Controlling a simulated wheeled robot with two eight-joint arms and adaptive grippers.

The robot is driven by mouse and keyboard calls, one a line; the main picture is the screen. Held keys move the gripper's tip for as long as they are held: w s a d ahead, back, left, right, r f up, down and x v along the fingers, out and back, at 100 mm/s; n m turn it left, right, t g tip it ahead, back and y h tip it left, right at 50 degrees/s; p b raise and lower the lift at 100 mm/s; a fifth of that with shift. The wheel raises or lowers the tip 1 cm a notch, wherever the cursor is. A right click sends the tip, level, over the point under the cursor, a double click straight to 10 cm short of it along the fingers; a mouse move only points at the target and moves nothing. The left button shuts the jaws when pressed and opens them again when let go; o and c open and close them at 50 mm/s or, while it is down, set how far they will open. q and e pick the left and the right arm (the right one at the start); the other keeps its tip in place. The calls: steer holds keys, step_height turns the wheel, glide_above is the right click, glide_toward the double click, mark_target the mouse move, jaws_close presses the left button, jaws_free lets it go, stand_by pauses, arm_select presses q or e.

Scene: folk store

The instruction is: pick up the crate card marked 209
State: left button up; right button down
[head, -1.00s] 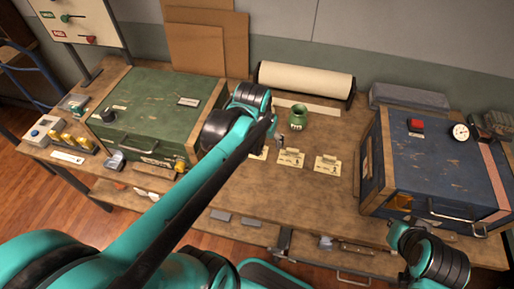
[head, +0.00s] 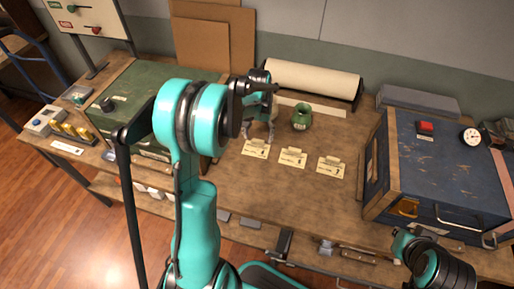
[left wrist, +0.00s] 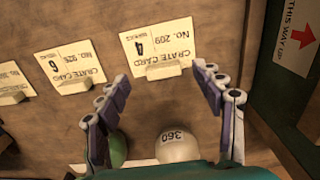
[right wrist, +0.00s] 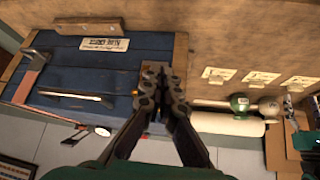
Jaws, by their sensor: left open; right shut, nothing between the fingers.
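The crate card marked 209 (left wrist: 158,48) is a cream card with a small raised block at its edge, lying flat on the bench. In the head view it is the leftmost card (head: 256,148) of a row of three. My left gripper (left wrist: 160,84) is open and empty, its fingertips on either side of the card's block edge in the left wrist picture; contact cannot be told. The card marked 926 (left wrist: 70,68) lies beside it, and a third card (left wrist: 14,82) is partly cut off. My right gripper (right wrist: 160,76) is shut and empty, over the blue crate.
The green crate (head: 133,88) is left, the blue crate (head: 430,165) right. A paper roll (head: 310,80) lies behind. Bench in front of the cards is clear.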

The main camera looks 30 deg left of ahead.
mark_target(258, 142)
arm_select(q)
steer(key=f, duration=0.1)
steer(key=f+b, duration=0.1)
steer(key=f, duration=0.2)
steer(key=shift+w+a+f+b, duration=0.1)
steer(key=shift+w+a+b, duration=0.15)
steer(key=shift+b, duration=0.15)
steer(key=c, duration=0.9)
steer(key=shift+c, duration=0.2)
